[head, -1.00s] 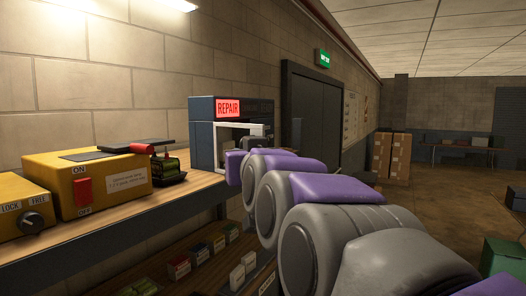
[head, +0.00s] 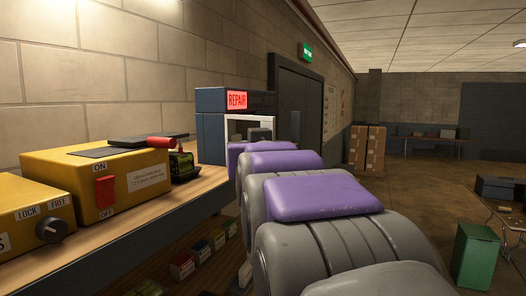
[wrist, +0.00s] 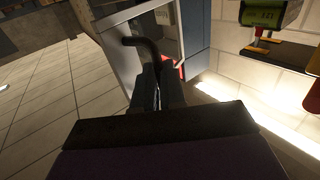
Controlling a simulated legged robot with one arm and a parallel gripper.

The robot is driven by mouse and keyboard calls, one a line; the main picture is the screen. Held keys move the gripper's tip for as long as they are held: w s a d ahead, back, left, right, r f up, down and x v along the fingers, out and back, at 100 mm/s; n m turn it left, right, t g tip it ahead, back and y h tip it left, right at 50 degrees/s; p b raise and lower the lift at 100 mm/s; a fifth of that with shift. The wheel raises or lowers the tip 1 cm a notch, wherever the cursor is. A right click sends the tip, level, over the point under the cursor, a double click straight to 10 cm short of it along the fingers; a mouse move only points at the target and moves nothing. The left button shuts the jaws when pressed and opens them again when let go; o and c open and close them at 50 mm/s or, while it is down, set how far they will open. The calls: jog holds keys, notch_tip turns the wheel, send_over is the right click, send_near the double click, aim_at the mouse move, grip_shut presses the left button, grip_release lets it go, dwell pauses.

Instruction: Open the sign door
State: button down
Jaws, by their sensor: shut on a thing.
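The repair box (head: 209,137) is a dark blue cabinet on the bench, with a lit red REPAIR sign (head: 237,100) at its top front. Its door (head: 229,130) has a pale frame around a window and shows in part behind my arm. In the wrist view the pale door edge (wrist: 107,50) runs down the upper middle, with a dark bent handle (wrist: 141,42) beside it. My gripper (wrist: 156,86) is shut on this handle. How far the door stands open is hard to tell.
A yellow power box (head: 98,184) with a red switch and a black-and-green device (head: 182,166) stand on the bench (head: 150,225) to the left. A green bin (head: 475,257) and cardboard boxes (head: 367,148) stand right. The floor between is clear.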

jog(key=shift+a+f, duration=0.1)
jog(key=shift+a, duration=0.05)
jog(key=c, duration=1.5)
grip_release()
jog(key=shift+a, duration=0.1)
jog(key=shift+c, duration=0.2)
jog(key=o, duration=0.3)
jog(key=shift+w+a, duration=0.1)
jog(key=shift+a, duration=0.15)
jog(key=shift+o, duration=0.2)
jog(key=shift+a, duration=0.15)
jog(key=s+d, duration=0.2)
jog(key=s, duration=1)
jog(key=shift+d, duration=0.4)
